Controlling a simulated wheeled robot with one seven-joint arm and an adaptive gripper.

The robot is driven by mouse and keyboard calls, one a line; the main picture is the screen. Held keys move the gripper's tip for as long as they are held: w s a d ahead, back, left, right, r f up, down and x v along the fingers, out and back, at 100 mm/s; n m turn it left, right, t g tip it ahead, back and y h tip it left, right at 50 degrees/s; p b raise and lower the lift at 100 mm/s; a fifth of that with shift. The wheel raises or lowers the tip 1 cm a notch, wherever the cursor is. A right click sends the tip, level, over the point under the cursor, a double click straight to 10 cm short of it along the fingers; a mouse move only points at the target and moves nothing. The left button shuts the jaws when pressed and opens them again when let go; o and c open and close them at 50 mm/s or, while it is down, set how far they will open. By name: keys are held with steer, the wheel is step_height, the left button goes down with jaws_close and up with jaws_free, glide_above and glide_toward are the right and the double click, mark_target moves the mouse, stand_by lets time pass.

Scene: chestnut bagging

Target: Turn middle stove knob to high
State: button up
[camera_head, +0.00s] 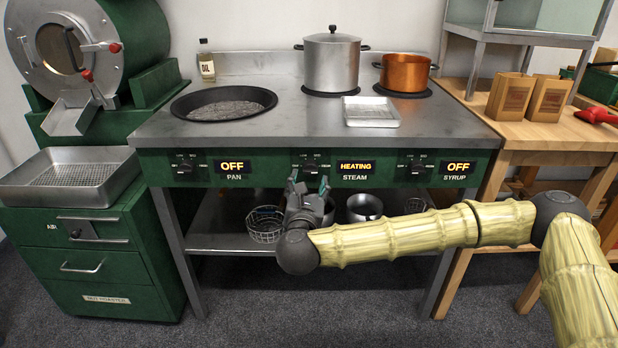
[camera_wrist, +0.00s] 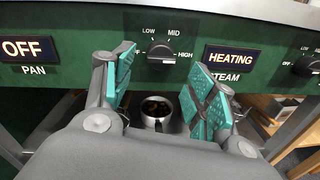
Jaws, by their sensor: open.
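The middle stove knob (camera_head: 310,166) is a black dial on the green front panel, beside the lit HEATING display (camera_head: 356,167) marked STEAM. In the wrist view the middle knob (camera_wrist: 161,56) has LOW, MID and HIGH around it, and its pointer looks turned toward HIGH at the right. My gripper (camera_head: 308,186) is just below and in front of this knob. In the wrist view my gripper (camera_wrist: 163,88) is open, with teal finger pads on either side of and below the knob, apart from it. Nothing is between the fingers.
The pan knob (camera_head: 186,166) and syrup knob (camera_head: 417,166) sit left and right, both displays reading OFF. A steel pot (camera_head: 331,62), copper pot (camera_head: 405,73) and white tray (camera_head: 371,112) stand on the stove. A wire basket (camera_head: 266,224) is on the shelf below.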

steer(key=s, duration=0.6)
steer(key=shift+s+a, duration=0.25)
steer(key=shift+s, duration=0.15)
steer(key=s+a+f+n+g+y, duration=0.4)
steer(key=s+f+n, duration=0.5)
steer(key=f, duration=0.4)
steer(key=s+a+f+n+g+y, duration=0.35)
steer(key=s+f+n, duration=0.25)
steer(key=f+n, duration=0.6)
steer(key=s+d+f+n+g+h, duration=0.3)
steer(key=s+d+f+n+g, duration=0.4)
steer(key=s+d+f+n, duration=0.65)
steer(key=s+d+f+n+g+h, duration=0.25)
steer(key=s+d, duration=0.25)
steer(key=d, duration=0.4)
steer(key=s+d+f+n+g+h, duration=0.1)
steer(key=s+d+f+n, duration=0.15)
steer(key=s+d, duration=0.5)
step_height(320, 180, up, 24)
steer(key=w+d+p, duration=0.1)
steer(key=w+p, duration=0.1)
steer(key=p, duration=2.3)
steer(key=shift+d+f+m, duration=0.15)
steer(key=shift+d+m, duration=0.05)
steer(key=shift+m, duration=0.15)
